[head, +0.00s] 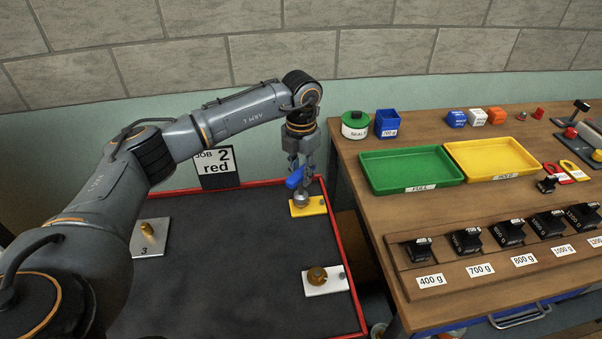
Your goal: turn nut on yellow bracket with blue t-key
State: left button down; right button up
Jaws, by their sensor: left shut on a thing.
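My left gripper (305,168) points down over the yellow bracket (317,207) and is shut on the blue t-key (294,178). The key's blue handle sticks out to the left of the fingers. Below it, a round grey metal part (301,199) stands at the bracket's left portion. The key's lower end appears to meet this part; whether it is seated on the nut I cannot tell. The yellow bracket lies at the far right of the dark mat (225,270). My right gripper is not in view.
A white plate with a brown knob (317,275) lies nearer on the mat, and a plate marked 3 (150,240) at left. A "JOB 2 red" sign (217,165) stands behind. A red rim (343,265) borders the mat. The wooden bench (385,215) with trays and weights is at right.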

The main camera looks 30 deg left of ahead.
pick_arm(q)
jog(key=shift+m, duration=0.9)
jog(key=shift+b, duration=0.3)
